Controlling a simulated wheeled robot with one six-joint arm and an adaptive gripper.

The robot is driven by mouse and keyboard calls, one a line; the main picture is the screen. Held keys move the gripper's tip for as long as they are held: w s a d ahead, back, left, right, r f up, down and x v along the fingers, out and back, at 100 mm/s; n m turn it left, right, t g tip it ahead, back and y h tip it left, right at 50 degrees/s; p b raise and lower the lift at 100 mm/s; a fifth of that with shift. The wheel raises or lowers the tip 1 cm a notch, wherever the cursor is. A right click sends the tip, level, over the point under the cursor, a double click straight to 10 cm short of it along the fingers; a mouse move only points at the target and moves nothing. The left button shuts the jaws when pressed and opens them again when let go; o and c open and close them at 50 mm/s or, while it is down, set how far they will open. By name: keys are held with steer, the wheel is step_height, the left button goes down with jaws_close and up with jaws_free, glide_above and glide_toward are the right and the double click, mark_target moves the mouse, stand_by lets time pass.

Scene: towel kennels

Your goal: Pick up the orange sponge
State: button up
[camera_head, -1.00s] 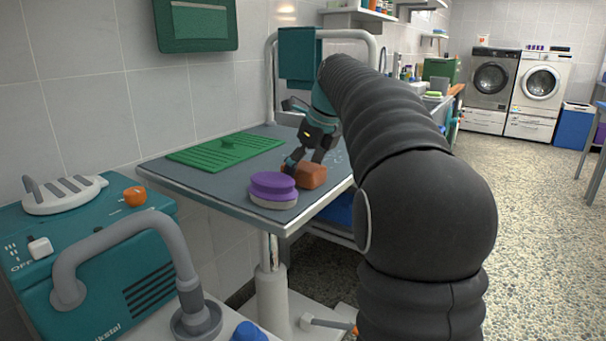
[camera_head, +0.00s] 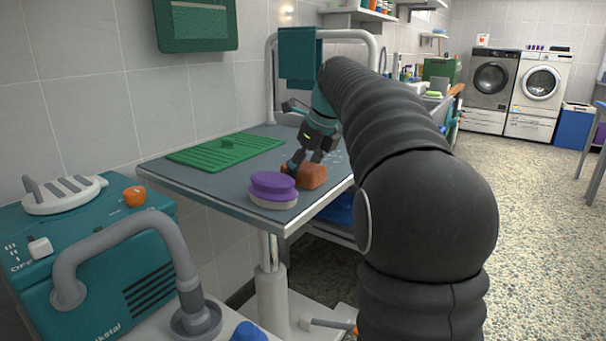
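The orange sponge (camera_head: 312,176) is a small block on the grey grooming table (camera_head: 225,192), near its right edge. My gripper (camera_head: 302,166) is down at the sponge, with one finger at its left side. The far finger is hidden behind the sponge or the gripper, so I cannot tell whether it grips the sponge. The sponge appears to rest on the table top.
A purple and grey brush-like block (camera_head: 272,188) stands just in front of the sponge, to its left. A green slotted mat (camera_head: 226,151) lies at the back left of the table. A teal machine (camera_head: 105,265) with a grey hose stands at the left front.

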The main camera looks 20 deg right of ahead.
mark_target(305, 164)
steer(key=c, duration=0.5)
steer(key=shift+o, duration=0.2)
steer(key=shift+r, duration=0.45)
steer(key=r, duration=0.4)
steer(key=shift+d, duration=0.2)
steer(key=s+d+r, duration=0.5)
steer(key=d+r, duration=0.1)
steer(key=d, duration=0.4)
steer(key=shift+r, duration=0.3)
steer(key=shift+s, duration=0.1)
steer(key=shift+o, duration=1.3)
steer(key=c, duration=0.3)
